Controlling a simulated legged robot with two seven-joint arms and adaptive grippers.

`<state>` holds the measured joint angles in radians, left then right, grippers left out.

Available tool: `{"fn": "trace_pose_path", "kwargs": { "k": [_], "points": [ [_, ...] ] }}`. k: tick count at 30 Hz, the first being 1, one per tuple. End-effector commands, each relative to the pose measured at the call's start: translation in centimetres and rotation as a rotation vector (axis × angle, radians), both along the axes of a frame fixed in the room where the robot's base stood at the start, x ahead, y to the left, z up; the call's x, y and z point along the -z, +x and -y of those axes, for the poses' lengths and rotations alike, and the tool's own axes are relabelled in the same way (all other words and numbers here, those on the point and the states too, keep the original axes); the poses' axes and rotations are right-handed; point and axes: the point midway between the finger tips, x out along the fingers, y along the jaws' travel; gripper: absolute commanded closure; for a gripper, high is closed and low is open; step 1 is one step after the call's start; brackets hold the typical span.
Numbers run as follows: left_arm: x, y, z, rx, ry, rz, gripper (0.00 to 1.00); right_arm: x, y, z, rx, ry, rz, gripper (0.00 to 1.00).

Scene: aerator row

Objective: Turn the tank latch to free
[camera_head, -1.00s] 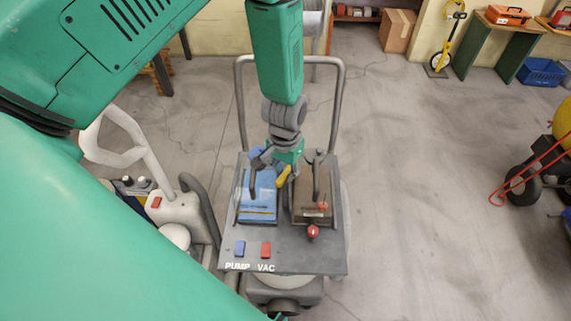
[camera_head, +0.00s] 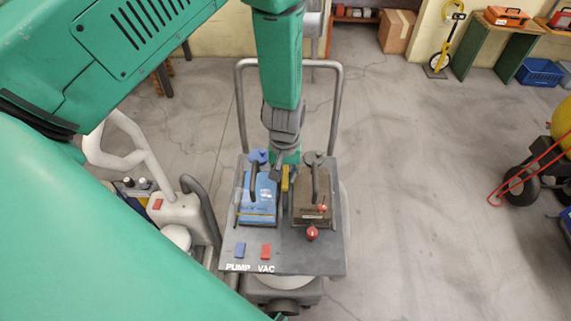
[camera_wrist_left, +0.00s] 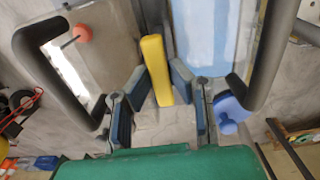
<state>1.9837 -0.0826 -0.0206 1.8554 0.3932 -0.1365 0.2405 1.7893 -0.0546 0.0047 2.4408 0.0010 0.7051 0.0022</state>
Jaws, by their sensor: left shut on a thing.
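The yellow latch (camera_head: 285,178) is a short bar between the blue tank (camera_head: 262,207) and the brown tank (camera_head: 304,200) on the cart. In the head view it points nearly straight front to back. My left gripper (camera_head: 284,170) is over it, its fingers mostly hidden by my wrist. In the left wrist view the yellow latch (camera_wrist_left: 154,62) lies between the dark finger pads of my left gripper (camera_wrist_left: 160,88), which is shut on it. My right gripper is not in view.
Black handles stand over both tanks, close to the gripper on either side. A blue cap (camera_head: 258,156) and a red knob (camera_head: 312,233) are nearby. Blue (camera_head: 240,249) and red (camera_head: 266,250) switches sit at the cart's front. A grey push bar (camera_head: 339,105) rises behind.

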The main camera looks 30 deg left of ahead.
Motion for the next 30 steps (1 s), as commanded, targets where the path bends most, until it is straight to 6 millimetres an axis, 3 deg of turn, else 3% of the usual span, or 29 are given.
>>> {"fn": "trace_pose_path", "kwargs": {
  "k": [1, 10, 11, 12, 23, 30],
  "points": [
    [-0.3, 0.8, -0.2, -0.005, 0.004, 0.019, 1.00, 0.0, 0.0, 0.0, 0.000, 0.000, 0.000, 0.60],
    [-0.3, 0.8, -0.2, -0.006, 0.004, 0.019, 1.00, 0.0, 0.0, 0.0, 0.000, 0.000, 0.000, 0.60],
    [-0.3, 0.8, -0.2, -0.005, 0.004, 0.019, 0.73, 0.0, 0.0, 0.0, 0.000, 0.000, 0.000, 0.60],
    [-0.3, 0.7, -0.1, -0.005, 0.003, 0.017, 0.64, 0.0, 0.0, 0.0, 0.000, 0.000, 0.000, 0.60],
    [-0.4, 0.3, 0.0, -0.003, 0.001, 0.008, 0.64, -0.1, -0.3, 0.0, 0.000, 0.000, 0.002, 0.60],
    [-4.2, 0.4, 0.0, -0.002, 0.002, 0.011, 0.64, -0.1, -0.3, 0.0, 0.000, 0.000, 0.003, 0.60]
  ]
}}
